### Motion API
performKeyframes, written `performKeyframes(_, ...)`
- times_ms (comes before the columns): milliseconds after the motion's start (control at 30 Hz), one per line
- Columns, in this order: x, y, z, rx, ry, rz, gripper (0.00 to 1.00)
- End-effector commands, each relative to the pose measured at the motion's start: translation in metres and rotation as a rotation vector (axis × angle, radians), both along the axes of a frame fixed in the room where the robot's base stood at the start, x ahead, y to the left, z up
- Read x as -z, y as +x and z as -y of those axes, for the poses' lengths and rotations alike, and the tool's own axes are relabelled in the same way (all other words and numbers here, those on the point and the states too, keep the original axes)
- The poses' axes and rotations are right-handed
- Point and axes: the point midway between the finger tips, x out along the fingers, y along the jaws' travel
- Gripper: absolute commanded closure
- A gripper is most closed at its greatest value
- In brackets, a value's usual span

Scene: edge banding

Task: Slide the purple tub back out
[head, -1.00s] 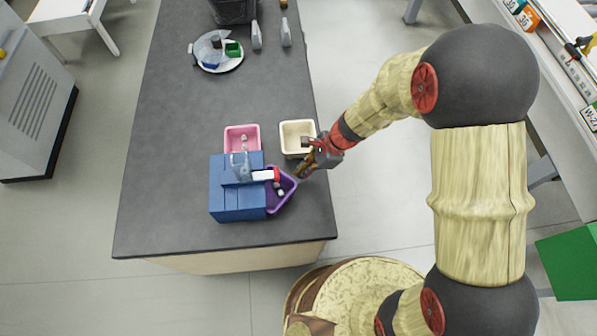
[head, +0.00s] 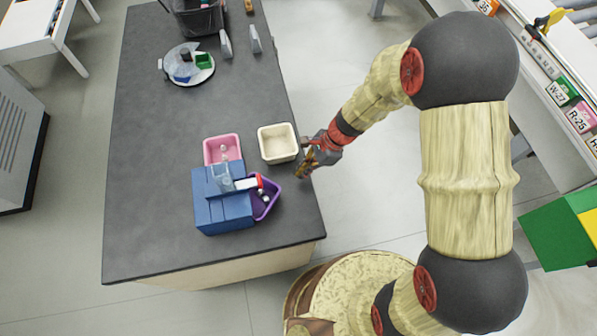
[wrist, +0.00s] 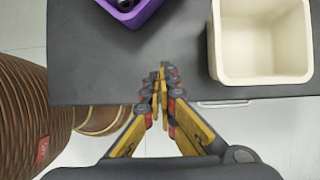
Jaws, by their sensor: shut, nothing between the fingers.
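The purple tub (head: 266,200) sits at the right side of the blue machine (head: 223,203), partly under its red-and-white part, with small light and dark items in it. In the wrist view the tub (wrist: 146,14) shows at the top left, cut off by the frame edge, with a dark item inside. My gripper (head: 304,171) is at the table's right edge, to the right of the tub and apart from it. In the wrist view its fingers (wrist: 159,72) are closed together and empty, below the tub.
A cream tub (head: 278,146) stands just up and left of my gripper, empty. A pink tub (head: 221,149) sits behind the machine. A round plate with items (head: 188,65) and a dark bin (head: 195,18) are farther back. The table's front (head: 150,258) is clear.

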Motion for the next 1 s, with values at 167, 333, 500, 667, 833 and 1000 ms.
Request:
performKeyframes(167, 0.0, 0.003, 0.008, 0.0, 0.0, 0.0, 1.0)
performKeyframes(333, 0.0, 0.004, 0.012, 0.0, 0.0, 0.001, 1.0)
performKeyframes(500, 0.0, 0.004, 0.014, 0.0, 0.0, 0.001, 1.0)
performKeyframes(667, 0.0, 0.004, 0.014, 0.0, 0.0, 0.0, 1.0)
performKeyframes(833, -0.001, 0.004, 0.013, 0.0, 0.0, 0.0, 1.0)
performKeyframes(1000, -0.009, 0.004, 0.012, -0.001, 0.0, 0.0, 1.0)
